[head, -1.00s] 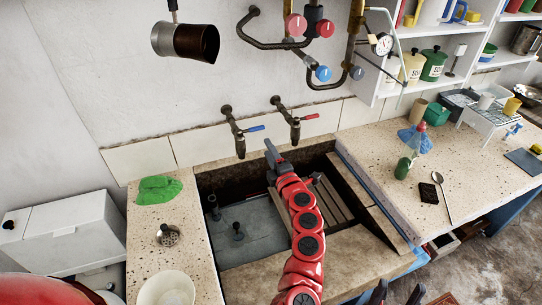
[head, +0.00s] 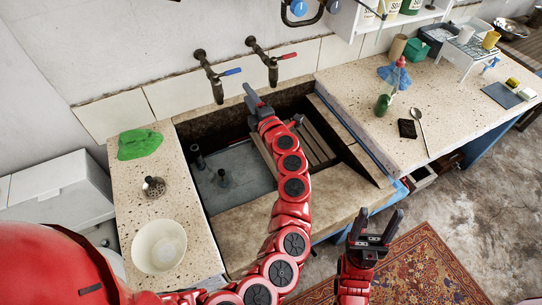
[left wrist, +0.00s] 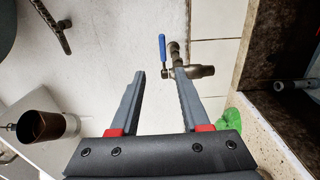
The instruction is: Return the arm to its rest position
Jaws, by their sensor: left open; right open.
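My red left arm reaches over the stone trough (head: 250,222). Its left gripper (head: 270,106) is at the trough's back part, below and in front of the taps, seen partly from behind. In the left wrist view the left gripper (left wrist: 158,76) is open, with nothing between its fingers. The blue-handled tap (left wrist: 190,70) shows beyond the right fingertip; I cannot tell how close it is. My right gripper (head: 374,228) is open and empty, in front of the trough's right corner above the floor.
The blue-handled tap (head: 214,82) and red-handled tap (head: 268,60) stick out from the wall. A green cloth (head: 140,143), drain strainer (head: 154,187) and white bowl (head: 159,246) are on the left ledge. The right counter holds a green bottle (head: 383,104) and spoon (head: 420,130). A patterned rug (head: 430,265) lies on the floor.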

